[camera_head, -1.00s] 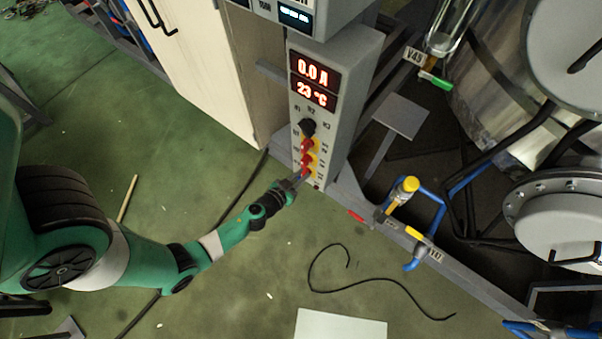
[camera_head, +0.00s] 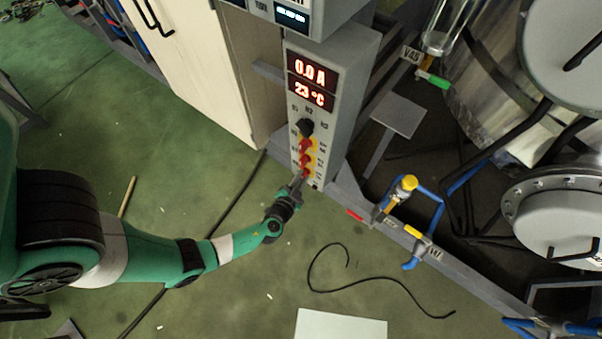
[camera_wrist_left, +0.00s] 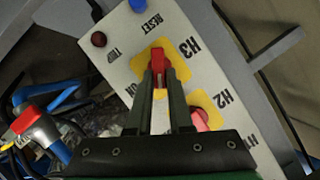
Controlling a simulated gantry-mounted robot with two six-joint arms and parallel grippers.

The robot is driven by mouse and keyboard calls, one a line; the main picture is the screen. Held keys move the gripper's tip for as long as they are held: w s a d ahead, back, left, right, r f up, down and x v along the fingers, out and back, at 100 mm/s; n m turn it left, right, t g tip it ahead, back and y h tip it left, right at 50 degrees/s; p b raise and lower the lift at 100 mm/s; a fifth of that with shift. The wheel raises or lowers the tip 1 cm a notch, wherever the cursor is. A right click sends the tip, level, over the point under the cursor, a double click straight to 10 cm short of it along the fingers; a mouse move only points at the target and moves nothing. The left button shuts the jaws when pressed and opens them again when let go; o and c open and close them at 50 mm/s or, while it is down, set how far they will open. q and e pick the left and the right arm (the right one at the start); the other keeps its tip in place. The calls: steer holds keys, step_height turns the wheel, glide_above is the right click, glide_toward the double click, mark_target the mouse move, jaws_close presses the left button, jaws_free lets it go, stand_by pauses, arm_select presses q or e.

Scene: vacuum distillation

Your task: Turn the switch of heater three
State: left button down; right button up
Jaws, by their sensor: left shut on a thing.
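The switch of heater three is a red knob (camera_wrist_left: 157,56) on a yellow plate marked H3, in the left wrist view. My left gripper (camera_wrist_left: 159,78) is shut on this knob, one dark finger on each side. In the head view my left gripper (camera_head: 298,181) is at the lowest red switch of the grey control box (camera_head: 355,75) and partly hides it. The switch of heater two, another red knob (camera_wrist_left: 201,119) on a yellow plate marked H2, is beside the right finger. The knob's exact turn angle is hard to tell.
A blue button (camera_wrist_left: 138,4) by RESET and a dark red lamp (camera_wrist_left: 98,39) are near the knob. A black selector knob (camera_head: 306,127) sits higher on the box. Yellow-handled valves (camera_head: 405,184) and blue pipes stand to the right. Green floor is open in front.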

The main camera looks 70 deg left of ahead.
arm_select(q)
steer(key=shift+m, duration=0.3)
steer(key=shift+f, duration=0.1)
steer(key=c, duration=0.8)
jaws_free()
